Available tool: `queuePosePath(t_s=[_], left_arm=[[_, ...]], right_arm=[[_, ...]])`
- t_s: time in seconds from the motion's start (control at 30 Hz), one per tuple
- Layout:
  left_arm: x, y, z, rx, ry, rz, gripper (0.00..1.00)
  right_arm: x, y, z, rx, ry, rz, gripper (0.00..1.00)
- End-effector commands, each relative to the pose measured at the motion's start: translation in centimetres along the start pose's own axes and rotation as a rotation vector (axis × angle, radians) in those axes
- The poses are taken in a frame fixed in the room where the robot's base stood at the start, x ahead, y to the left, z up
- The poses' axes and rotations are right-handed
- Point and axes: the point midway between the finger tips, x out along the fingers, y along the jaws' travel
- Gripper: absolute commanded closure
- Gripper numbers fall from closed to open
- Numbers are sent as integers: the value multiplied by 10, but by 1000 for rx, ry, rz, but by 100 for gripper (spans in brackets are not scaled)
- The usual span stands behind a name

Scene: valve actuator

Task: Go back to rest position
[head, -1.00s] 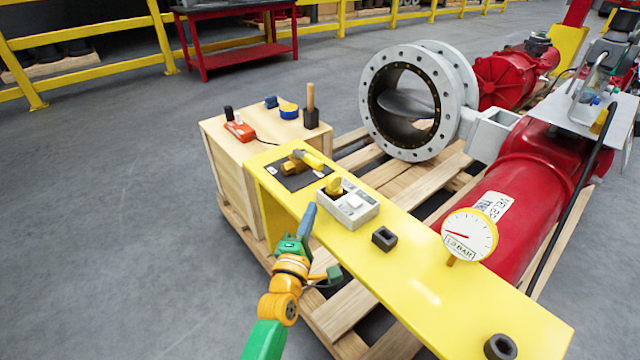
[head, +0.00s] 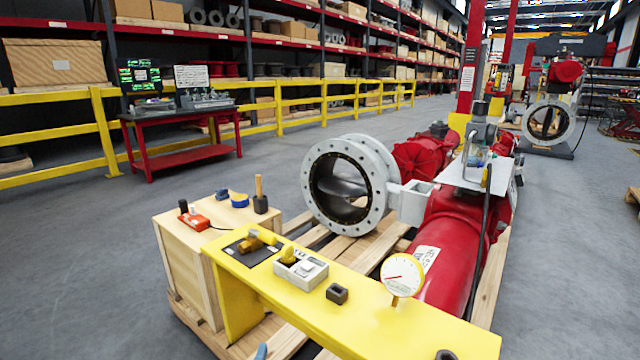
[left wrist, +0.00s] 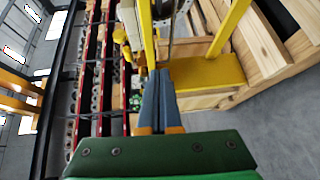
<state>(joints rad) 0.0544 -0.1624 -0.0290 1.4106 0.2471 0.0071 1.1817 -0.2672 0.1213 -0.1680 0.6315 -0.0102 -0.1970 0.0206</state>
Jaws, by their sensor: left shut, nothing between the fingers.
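My left gripper (left wrist: 158,95) shows in the left wrist view, its two blue-grey fingers together and nothing between them. In the head view only a small blue tip of it (head: 261,352) shows at the bottom edge, in front of the yellow bench (head: 375,317). The rest of my left arm is out of the head view. My right gripper is in neither view. The yellow bench also shows beyond the fingers in the left wrist view (left wrist: 205,76), apart from them as far as I can tell.
On the bench are a grey-white box (head: 301,272), a dark square block (head: 337,294) and a dial gauge (head: 402,275). A wooden crate (head: 190,262) stands at left, a flanged valve (head: 350,185) and red actuator (head: 450,245) behind. Grey floor at left is clear.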

Motion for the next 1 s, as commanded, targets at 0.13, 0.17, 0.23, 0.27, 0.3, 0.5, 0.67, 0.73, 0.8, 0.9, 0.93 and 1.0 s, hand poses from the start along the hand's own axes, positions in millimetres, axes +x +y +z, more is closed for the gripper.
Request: queuePosePath(t_s=[0.13,0.17,0.23,0.27,0.3,0.5,0.67,0.73,0.8,0.9,0.93,1.0], left_arm=[[-11,-46,2,147,-31,-113,100],[-15,-58,2,184,-40,-141,100],[-25,-87,2,280,-68,-212,100],[-31,-100,2,324,-83,-245,100],[-40,-119,2,388,-106,-291,100],[-113,-228,-11,769,-300,-563,100],[-209,-311,-35,1103,-570,-791,100],[-249,-335,-47,1216,-691,-863,100],[-287,-353,-59,1312,-812,-924,100],[-339,-371,-77,1424,-982,-994,100],[-355,-375,-82,1454,-1036,-1012,100],[-373,-346,-84,1484,-1094,-1023,100]], right_arm=[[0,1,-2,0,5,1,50],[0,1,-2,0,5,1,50],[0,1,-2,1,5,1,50],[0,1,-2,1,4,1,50],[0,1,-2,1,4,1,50],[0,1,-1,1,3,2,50],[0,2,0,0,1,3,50],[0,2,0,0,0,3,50],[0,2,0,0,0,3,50],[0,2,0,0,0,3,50],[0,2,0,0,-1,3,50],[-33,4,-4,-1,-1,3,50]])
